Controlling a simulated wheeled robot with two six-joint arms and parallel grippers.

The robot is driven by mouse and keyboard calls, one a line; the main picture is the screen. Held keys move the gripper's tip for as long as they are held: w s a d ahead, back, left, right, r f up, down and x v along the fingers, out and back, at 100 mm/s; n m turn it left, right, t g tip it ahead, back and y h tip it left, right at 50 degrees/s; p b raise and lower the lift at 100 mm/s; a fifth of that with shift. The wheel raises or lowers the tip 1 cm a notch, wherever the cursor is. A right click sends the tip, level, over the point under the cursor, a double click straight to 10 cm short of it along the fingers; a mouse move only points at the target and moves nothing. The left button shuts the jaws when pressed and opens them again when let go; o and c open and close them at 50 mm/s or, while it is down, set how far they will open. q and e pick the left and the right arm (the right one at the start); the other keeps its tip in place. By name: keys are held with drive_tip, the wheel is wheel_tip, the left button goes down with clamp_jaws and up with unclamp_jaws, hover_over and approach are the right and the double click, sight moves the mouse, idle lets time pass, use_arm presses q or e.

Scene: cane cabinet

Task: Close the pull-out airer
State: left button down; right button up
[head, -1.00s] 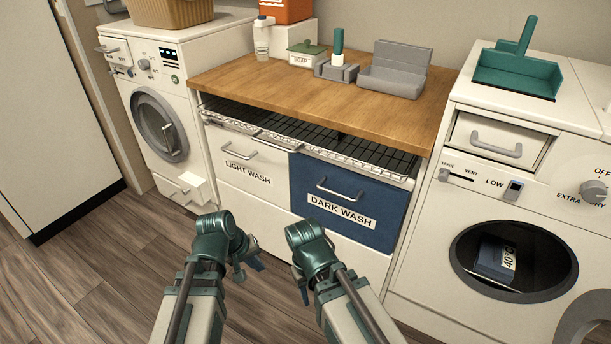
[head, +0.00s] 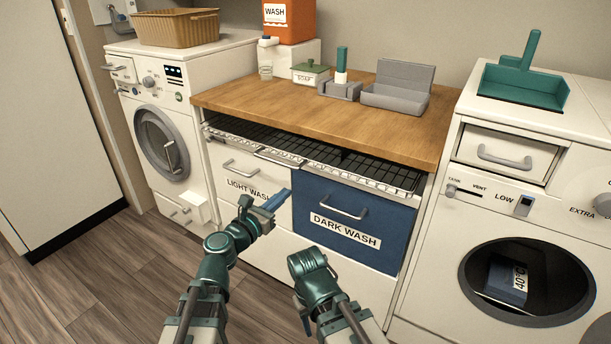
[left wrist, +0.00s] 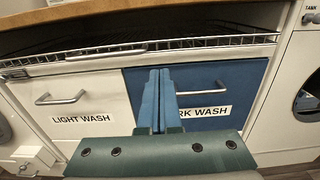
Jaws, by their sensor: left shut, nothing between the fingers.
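The pull-out airer (head: 345,175) is a wire rack under the wooden worktop. Its front rail sticks out a little past the worktop's front edge, above the two wash drawers. A small handle (head: 279,158) is at the rail's middle; the rail also shows in the left wrist view (left wrist: 210,42). My left gripper (head: 284,194) is shut and empty, its blue fingers pointing toward the drawer fronts, below the rail. In the left wrist view the fingertips (left wrist: 160,74) lie just below the rail, apart from it as far as I can tell. My right gripper (head: 303,318) hangs low, mostly hidden behind its wrist.
The light wash drawer (head: 237,165) and dark wash drawer (head: 385,223) are shut, with protruding handles. A washer (head: 190,93) stands left, a machine with an open round door (head: 462,275) right. The worktop (head: 260,97) carries grey trays and a soap box. Floor is clear at left.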

sight(315, 165)
use_arm(q)
drive_tip(key=x, duration=1.4)
drive_tip(key=x, duration=0.5)
drive_tip(key=shift+s+a, duration=0.1)
